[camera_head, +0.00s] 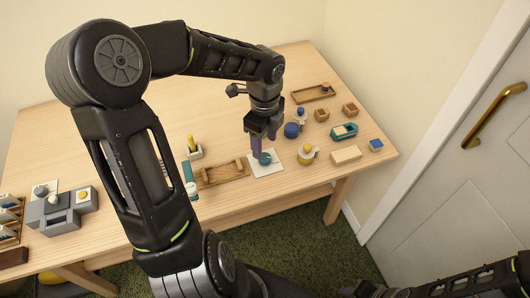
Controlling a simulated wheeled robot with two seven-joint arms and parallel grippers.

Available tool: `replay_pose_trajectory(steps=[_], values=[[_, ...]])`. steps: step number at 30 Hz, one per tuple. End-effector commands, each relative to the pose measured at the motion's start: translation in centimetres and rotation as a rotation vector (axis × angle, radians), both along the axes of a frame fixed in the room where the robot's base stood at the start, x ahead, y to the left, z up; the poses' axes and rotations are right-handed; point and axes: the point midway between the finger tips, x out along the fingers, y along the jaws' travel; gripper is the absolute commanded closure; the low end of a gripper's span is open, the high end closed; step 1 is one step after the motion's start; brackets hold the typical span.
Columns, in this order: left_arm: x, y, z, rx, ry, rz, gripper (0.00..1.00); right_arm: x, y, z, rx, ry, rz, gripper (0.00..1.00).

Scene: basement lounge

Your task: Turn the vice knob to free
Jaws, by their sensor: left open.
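My left gripper (262,140) points down over the table with its fingers apart. Its dark purple fingers are right at a small teal knob-like piece (265,158) on a white plate (267,169); I cannot tell whether they touch it. A grey blocky device (60,212) with a yellow button-like top (83,196) and a round grey knob (40,191) stands at the table's left. I cannot tell for sure which of these is the vice, nor read any knob marking. My right arm shows at the bottom right; its fingers are out of sight.
The wooden table (325,75) also bears a wooden tray (222,173) left of the plate, a yellow-topped holder (193,148), a yellow knobbed piece (307,155), a blue round piece (292,130), a teal piece (344,131) and a pale block (346,155). The table's back is mostly clear. A door (460,150) stands right.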

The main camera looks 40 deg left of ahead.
Motion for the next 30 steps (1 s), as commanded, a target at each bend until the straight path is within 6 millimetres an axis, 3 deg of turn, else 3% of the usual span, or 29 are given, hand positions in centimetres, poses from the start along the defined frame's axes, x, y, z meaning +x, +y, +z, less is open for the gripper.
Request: replay_pose_trajectory(steps=[9,20,30], values=[[0.0,-0.1,-4.8,-0.003,0.001,0.001,0.44,0.0,0.0,-0.6,0.000,-0.001,0.000,0.64],[0.0,0.0,-5.4,-0.001,-0.001,0.001,0.44,0.0,0.0,-0.7,0.000,-0.001,0.000,0.64],[0.0,0.0,-5.4,-0.001,-0.002,0.001,0.70,0.0,0.0,-0.7,0.000,-0.001,0.000,0.64]])
